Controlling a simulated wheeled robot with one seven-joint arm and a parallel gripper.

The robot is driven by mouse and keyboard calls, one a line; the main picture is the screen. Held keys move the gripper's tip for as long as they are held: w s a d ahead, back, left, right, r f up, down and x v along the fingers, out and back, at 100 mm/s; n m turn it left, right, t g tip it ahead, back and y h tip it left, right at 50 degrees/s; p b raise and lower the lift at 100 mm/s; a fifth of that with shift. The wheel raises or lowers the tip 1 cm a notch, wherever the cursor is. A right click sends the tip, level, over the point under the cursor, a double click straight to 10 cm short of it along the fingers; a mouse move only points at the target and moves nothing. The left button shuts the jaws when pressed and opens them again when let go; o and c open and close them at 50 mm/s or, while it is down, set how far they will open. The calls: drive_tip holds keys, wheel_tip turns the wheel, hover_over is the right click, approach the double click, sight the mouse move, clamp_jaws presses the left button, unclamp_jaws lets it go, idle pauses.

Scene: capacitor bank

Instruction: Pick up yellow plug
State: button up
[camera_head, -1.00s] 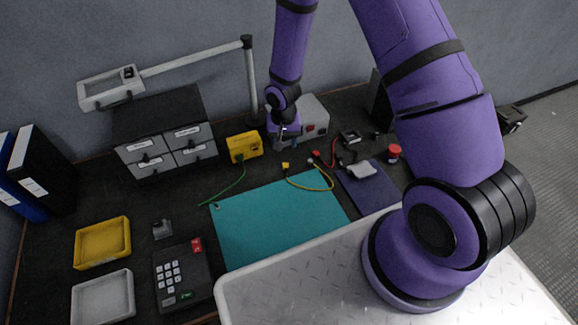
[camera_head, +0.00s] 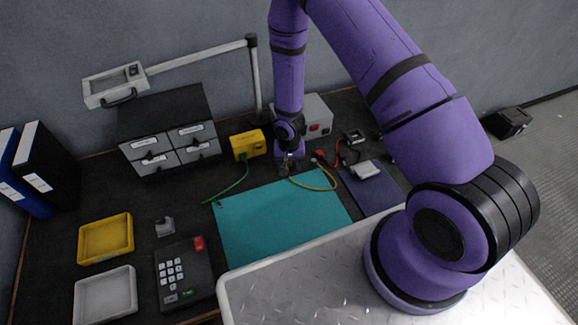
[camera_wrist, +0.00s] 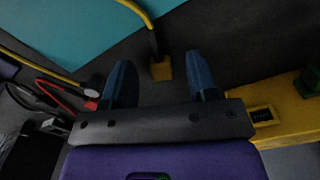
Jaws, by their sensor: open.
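The yellow plug (camera_wrist: 161,70) is a small yellow block at the end of a yellow cable (camera_wrist: 133,12). In the wrist view it lies on the dark table top, between and just beyond my two blue fingertips. The yellow cable (camera_head: 325,187) curves away to the right there.
A yellow box (camera_head: 247,144) stands left of my gripper, with a green cable (camera_head: 232,191). A grey box (camera_head: 318,116) stands behind. The red plug (camera_wrist: 91,104) and its leads lie close by. The teal mat (camera_head: 280,218) is bare in front.

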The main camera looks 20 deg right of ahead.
sight(289, 166)
drive_tip(key=shift+f, duration=0.35)
drive_tip(key=shift+c, duration=0.2)
clamp_jaws()
drive_tip(key=shift+r, duration=0.15)
drive_tip(key=shift+r, duration=1.8)
drive_tip(key=s+a, duration=0.1)
drive_tip(key=s, duration=0.4)
drive_tip(key=s+a, duration=0.1)
drive_tip(key=s, duration=0.4)
drive_tip(key=s+a+r, duration=0.1)
drive_tip(key=s, duration=0.4)
drive_tip(key=shift+s+a+r, duration=0.1)
drive_tip(key=shift+s, duration=0.25)
